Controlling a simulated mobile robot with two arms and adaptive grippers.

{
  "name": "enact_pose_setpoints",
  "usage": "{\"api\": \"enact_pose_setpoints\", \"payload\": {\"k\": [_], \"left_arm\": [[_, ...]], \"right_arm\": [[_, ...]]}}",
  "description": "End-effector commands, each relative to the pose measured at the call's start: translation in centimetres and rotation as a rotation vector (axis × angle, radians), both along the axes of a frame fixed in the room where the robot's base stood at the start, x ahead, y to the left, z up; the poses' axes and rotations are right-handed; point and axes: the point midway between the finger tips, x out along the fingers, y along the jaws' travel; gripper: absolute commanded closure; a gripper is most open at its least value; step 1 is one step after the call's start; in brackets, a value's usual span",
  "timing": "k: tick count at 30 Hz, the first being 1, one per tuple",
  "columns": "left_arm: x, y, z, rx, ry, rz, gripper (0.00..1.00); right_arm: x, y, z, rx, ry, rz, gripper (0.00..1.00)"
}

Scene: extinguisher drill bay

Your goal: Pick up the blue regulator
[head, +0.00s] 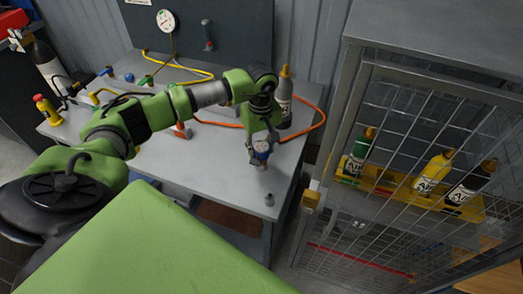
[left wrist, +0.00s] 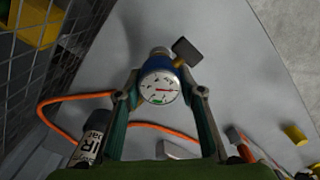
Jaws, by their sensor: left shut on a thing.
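The blue regulator (left wrist: 158,65) has a round white gauge with a red needle, and a dark knob sticks out beside it. In the left wrist view it sits between the two fingers of my left gripper (left wrist: 160,97), which is shut on it. In the head view the regulator (head: 261,146) is at the tip of my left gripper (head: 259,155), over the front right part of the grey bench (head: 225,165). I cannot tell whether it touches the bench top. My right gripper is not in view.
A grey cylinder (head: 284,100) stands behind my left gripper, with an orange hose (head: 317,118) around it. A mesh cage (head: 400,110) with several cylinders is on the right.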

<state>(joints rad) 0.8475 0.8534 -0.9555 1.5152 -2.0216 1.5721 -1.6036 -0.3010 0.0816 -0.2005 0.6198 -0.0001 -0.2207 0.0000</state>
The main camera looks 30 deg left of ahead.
Motion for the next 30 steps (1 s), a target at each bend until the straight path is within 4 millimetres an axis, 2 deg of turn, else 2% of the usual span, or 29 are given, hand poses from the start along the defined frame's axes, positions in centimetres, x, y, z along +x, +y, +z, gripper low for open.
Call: {"api": "enact_pose_setpoints", "payload": {"k": [8,14,17,23,27,30], "left_arm": [[0.2,0.0,0.8,0.000,-0.005,0.000,0.86],[0.1,0.1,3.2,0.001,-0.009,-0.001,0.86],[-1.4,0.4,4.8,0.001,-0.006,-0.001,0.86],[-5.0,1.2,9.1,0.004,-0.009,-0.001,0.86],[-8.6,1.9,10.4,0.005,-0.005,0.000,0.86],[-10.6,2.2,11.3,0.004,-0.003,0.002,0.86]], "right_arm": [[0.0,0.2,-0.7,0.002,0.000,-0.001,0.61],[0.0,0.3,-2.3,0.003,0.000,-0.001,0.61],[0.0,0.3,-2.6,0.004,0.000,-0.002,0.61],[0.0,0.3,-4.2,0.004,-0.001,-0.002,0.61],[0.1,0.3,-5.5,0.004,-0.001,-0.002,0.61],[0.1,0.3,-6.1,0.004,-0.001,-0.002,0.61]]}}
